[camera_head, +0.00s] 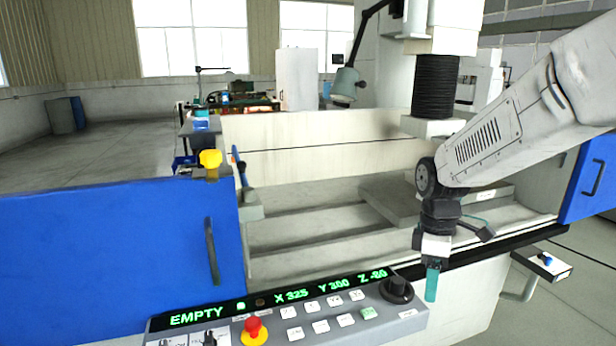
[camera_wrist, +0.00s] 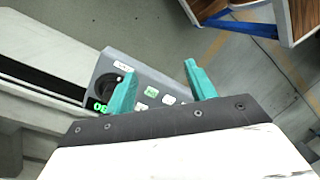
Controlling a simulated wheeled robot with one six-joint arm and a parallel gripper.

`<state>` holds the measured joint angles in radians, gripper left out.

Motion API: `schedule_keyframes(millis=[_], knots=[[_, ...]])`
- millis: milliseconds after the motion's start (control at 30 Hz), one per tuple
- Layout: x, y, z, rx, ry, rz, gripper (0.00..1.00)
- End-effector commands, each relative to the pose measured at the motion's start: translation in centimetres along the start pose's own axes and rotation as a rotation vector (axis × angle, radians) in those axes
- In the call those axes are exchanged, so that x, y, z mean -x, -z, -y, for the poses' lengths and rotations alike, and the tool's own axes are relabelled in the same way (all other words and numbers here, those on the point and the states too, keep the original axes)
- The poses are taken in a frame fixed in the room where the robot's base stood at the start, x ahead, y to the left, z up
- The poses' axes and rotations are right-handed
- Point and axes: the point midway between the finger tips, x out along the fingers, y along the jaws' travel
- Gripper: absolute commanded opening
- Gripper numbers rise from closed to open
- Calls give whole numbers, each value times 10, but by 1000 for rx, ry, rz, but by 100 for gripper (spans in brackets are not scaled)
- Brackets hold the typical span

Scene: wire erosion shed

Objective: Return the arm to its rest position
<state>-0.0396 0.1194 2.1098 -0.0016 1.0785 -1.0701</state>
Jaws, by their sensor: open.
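My gripper (camera_head: 432,283) points down at the right of the head view, over the front edge of the machine, just right of the control panel (camera_head: 285,313). In the wrist view its two teal fingers (camera_wrist: 160,80) stand apart with nothing between them. The control panel's dark knob (camera_wrist: 124,88) shows beside the left finger, and part of the button area is hidden behind the fingers. My arm comes in from the upper right of the head view. I cannot tell how far the fingertips are from the panel.
The machine's open tank (camera_head: 310,215) lies behind the panel. A blue door (camera_head: 110,262) stands at left and another blue panel (camera_head: 592,175) at right. A red emergency button (camera_head: 254,330) rises from the panel. A small side shelf (camera_head: 541,263) juts out at right. Open floor lies beyond.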

Motion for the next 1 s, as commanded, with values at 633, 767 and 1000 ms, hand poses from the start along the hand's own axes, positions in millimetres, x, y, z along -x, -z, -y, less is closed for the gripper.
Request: schedule_keyframes(millis=[633,767,1000], knots=[[37,-119,204,-1107,-98,-167,55],[42,-126,214,-1107,-131,-221,55],[48,-127,216,-1107,-150,-252,55]])
